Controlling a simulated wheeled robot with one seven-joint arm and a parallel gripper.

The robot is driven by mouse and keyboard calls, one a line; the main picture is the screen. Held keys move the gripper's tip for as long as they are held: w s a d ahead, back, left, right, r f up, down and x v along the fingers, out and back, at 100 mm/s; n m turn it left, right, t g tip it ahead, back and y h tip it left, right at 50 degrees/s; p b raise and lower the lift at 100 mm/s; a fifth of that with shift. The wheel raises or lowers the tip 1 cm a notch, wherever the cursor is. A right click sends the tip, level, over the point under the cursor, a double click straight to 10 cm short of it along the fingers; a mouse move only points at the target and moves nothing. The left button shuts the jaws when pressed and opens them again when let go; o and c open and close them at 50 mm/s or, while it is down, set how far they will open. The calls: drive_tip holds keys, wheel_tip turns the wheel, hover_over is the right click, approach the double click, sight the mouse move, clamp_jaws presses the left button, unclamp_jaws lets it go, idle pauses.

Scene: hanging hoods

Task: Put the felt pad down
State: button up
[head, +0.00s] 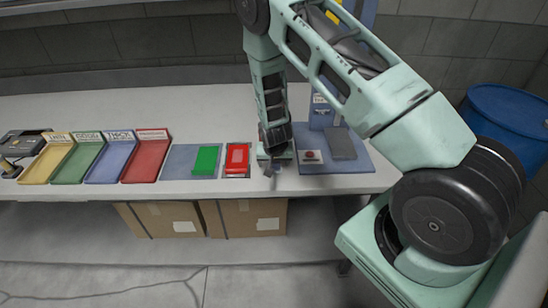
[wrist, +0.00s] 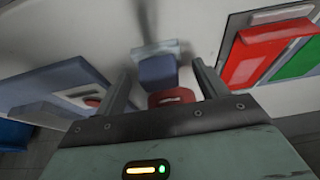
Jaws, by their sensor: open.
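My gripper (head: 270,165) is low over the front edge of the bench, between the red tray and the blue mat. In the wrist view its two fingers (wrist: 163,82) stand wide apart. Between and beyond them are a small blue piece and a red piece, both blurred; I cannot tell what they are. A flat dark grey square (head: 341,143) lies on the blue mat (head: 358,164), right of my gripper; it may be the felt pad, but I cannot be sure. I see no pad held in the fingers.
Coloured trays (head: 146,157) stand further left. A card with a red dot (head: 310,157) is on the blue mat. A blue drum (head: 505,112) stands right.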

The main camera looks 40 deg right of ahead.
drive_tip(key=b+v, duration=0.3)
drive_tip(key=v, duration=0.9)
drive_tip(key=s+a+r+n+g+y, duration=0.1)
drive_tip(key=s+a+r+n, duration=0.15)
drive_tip(key=a, duration=0.35)
drive_tip(key=s+a+r+n+y, duration=0.2)
drive_tip(key=s+a+r, duration=0.2)
drive_tip(key=a, duration=0.2)
drive_tip(key=s+a+r+n+g+y, duration=0.1)
drive_tip(key=s+a+r+n, duration=0.15)
drive_tip(key=a, duration=0.35)
drive_tip(key=s+a+r+n, duration=0.3)
drive_tip(key=s+r, duration=0.1)
drive_tip(key=s, duration=0.5)
drive_tip(key=s+a+r+n+g+h, duration=0.1)
drive_tip(key=s+a+r+n, duration=0.2)
drive_tip(key=s, duration=0.6)
drive_tip(key=shift+r+n+g, duration=0.3)
drive_tip(key=shift+r+n, duration=0.35)
drive_tip(key=shift+n, duration=0.15)
